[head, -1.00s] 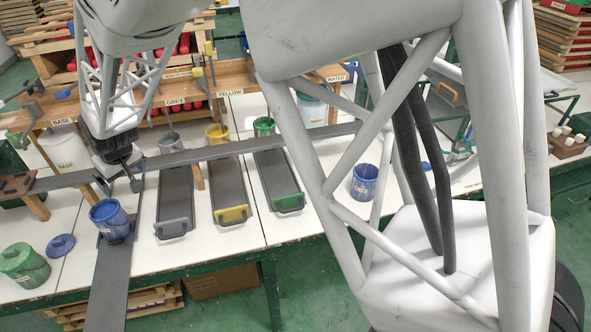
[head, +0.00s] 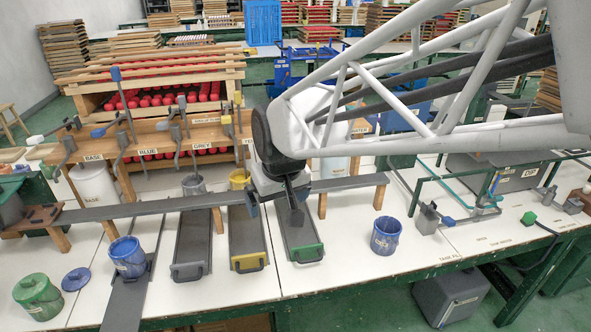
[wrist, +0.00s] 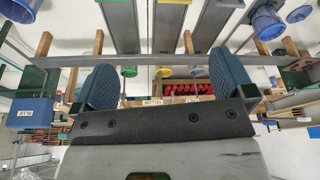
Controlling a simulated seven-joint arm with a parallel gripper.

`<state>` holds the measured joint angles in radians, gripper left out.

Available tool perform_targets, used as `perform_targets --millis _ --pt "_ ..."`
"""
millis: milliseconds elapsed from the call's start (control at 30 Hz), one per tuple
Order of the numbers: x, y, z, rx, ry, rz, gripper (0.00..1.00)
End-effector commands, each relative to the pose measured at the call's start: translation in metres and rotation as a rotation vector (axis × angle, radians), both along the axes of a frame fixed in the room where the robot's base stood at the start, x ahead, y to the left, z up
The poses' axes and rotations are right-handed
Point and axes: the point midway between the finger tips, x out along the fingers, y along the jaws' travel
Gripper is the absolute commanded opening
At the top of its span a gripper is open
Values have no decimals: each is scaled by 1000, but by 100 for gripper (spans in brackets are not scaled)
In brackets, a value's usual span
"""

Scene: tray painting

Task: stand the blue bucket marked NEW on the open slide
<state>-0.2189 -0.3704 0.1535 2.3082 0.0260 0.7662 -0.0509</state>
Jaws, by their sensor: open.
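One blue bucket (head: 128,258) stands on the pulled-out slide (head: 126,303) at the left. Another blue bucket (head: 386,238) stands on the white table right of the green-handled slide. Both carry a pale mark too small to read, so I cannot tell which says NEW. In the wrist view, which is upside down, the slide's bucket (wrist: 266,22) is at top right and the other (wrist: 20,10) is at top left. My gripper (head: 277,212) is open and empty above the yellow- and green-handled slides; its blue fingers (wrist: 163,82) stand wide apart in the wrist view.
A long dark rail (head: 140,208) on wooden posts crosses behind the slides. Grey (head: 190,272), yellow (head: 249,262) and green (head: 306,253) slide handles stand in a row. A green can (head: 38,297) and blue lid (head: 76,279) are at left. The table before the right bucket is clear.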

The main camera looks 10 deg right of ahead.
Motion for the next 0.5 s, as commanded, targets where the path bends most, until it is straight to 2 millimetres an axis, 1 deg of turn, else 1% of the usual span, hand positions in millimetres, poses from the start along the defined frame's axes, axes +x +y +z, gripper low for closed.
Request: perform_targets --millis 33,167,200,400,500 --pt "-14 -14 3 -1 1 -25 100" --pt "-47 -42 6 -5 11 -86 100" --pt "-59 -50 7 -7 16 -104 100" --pt "-111 -84 5 -14 31 -192 100" --pt "-132 -96 3 -16 38 -229 100"
